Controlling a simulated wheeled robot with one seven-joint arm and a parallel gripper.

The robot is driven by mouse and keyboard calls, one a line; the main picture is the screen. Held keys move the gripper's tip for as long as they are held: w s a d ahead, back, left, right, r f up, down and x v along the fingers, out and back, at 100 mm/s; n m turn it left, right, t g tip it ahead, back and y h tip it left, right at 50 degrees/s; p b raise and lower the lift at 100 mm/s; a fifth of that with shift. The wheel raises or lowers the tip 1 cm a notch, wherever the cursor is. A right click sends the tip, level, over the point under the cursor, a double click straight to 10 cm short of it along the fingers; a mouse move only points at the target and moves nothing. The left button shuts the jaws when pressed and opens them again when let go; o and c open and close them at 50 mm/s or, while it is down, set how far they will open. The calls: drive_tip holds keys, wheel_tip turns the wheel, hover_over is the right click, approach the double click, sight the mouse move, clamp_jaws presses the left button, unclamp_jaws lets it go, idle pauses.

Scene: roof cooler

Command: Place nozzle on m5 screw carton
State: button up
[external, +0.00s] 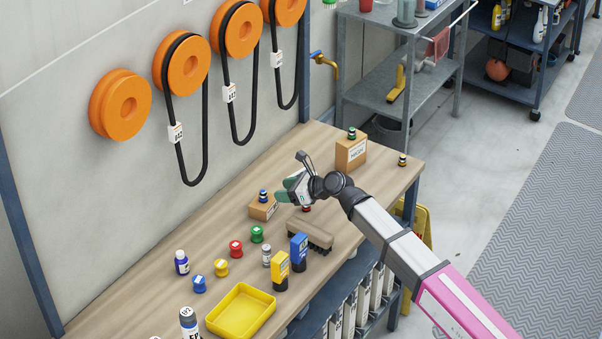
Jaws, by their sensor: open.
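Two brown cartons stand on the workbench. The taller carton (350,156) is at the back right, with a small dark banded piece (351,134) on top. The lower carton (262,211) is left of my gripper, with a small blue-and-dark banded piece (263,196) on top. Another banded piece (402,160) stands on the bench near its right end. These pieces look like nozzles; I cannot tell which carton is the M5 one. My gripper (288,191) is open above the bench, just right of the lower carton. A small reddish item (306,208) is partly hidden below it.
A grey shelf cart (398,75) stands behind.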

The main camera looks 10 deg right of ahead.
drive_tip(key=v, duration=0.4)
